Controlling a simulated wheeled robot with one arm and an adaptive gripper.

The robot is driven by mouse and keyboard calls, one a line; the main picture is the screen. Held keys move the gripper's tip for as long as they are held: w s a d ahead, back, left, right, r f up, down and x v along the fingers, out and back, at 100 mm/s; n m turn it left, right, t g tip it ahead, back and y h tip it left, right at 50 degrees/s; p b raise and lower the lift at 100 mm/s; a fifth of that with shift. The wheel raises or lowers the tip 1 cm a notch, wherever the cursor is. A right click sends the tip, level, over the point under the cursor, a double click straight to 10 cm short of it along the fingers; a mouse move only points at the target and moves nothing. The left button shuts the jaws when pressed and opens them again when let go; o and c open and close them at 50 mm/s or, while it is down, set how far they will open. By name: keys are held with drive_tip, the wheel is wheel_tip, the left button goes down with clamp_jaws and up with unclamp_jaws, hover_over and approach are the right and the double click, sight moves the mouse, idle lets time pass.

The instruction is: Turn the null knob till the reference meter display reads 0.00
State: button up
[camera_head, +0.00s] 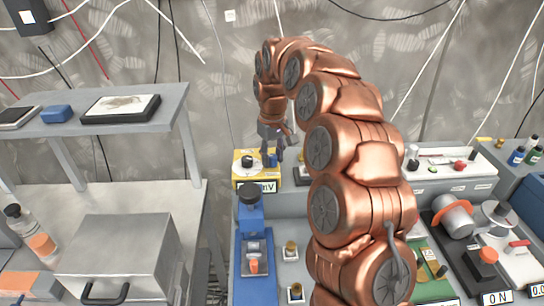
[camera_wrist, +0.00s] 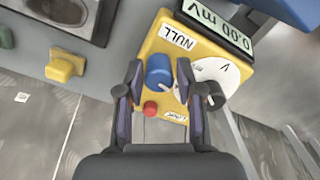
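The reference meter is a yellow box (camera_wrist: 146,45) in the wrist view, and it also shows in the head view (camera_head: 241,169). Its display (camera_wrist: 222,26) appears upside down and reads 0.00 mV. In the head view its digits are too small to read. The blue null knob (camera_wrist: 158,70), with a white mark, sits beside the NULL label (camera_wrist: 178,38). My gripper (camera_wrist: 162,72) is open, one finger on each side of the blue knob, with visible gaps. In the head view my gripper (camera_head: 272,152) is over the meter's right part.
On the meter are a red button (camera_wrist: 150,109) and a white dial with a black knob (camera_wrist: 215,95), close to my right finger. In the head view a blue device (camera_head: 251,225) stands in front of the meter. A metal box (camera_head: 120,250) is at left, and several devices crowd the right.

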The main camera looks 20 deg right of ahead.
sight(273, 155)
drive_tip(key=shift+o, duration=1.2)
wheel_tip(273, 155, up, 12)
drive_tip(key=shift+s, duration=0.1)
